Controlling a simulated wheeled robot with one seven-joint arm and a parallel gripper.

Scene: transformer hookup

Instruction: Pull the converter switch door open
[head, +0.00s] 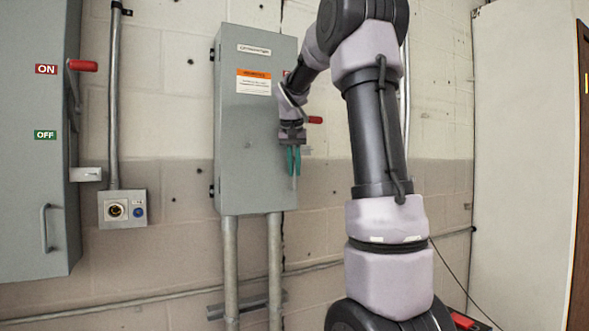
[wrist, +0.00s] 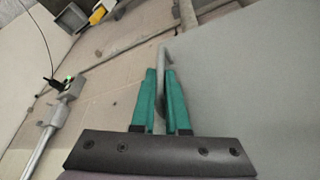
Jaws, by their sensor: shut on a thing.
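The converter switch box is a tall grey box on the wall, with its door (head: 243,150) facing me. The door looks closed and has an orange label. My gripper (head: 293,160), with teal fingers, is at the door's lower right edge. It also shows in the wrist view (wrist: 161,95), where its fingers are shut on a thin grey bar handle (wrist: 162,55). The handle's upper bend shows beyond the fingertips, and the part between the fingers is mostly hidden. The grey door surface (wrist: 255,70) fills the right of the wrist view.
A red-tipped lever (head: 315,120) sticks out at the box's right side, close to my wrist. Another grey switch box (head: 30,150) with ON and OFF labels hangs at left. A small outlet box (head: 122,209) is between them. Conduits (head: 231,265) run below the box.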

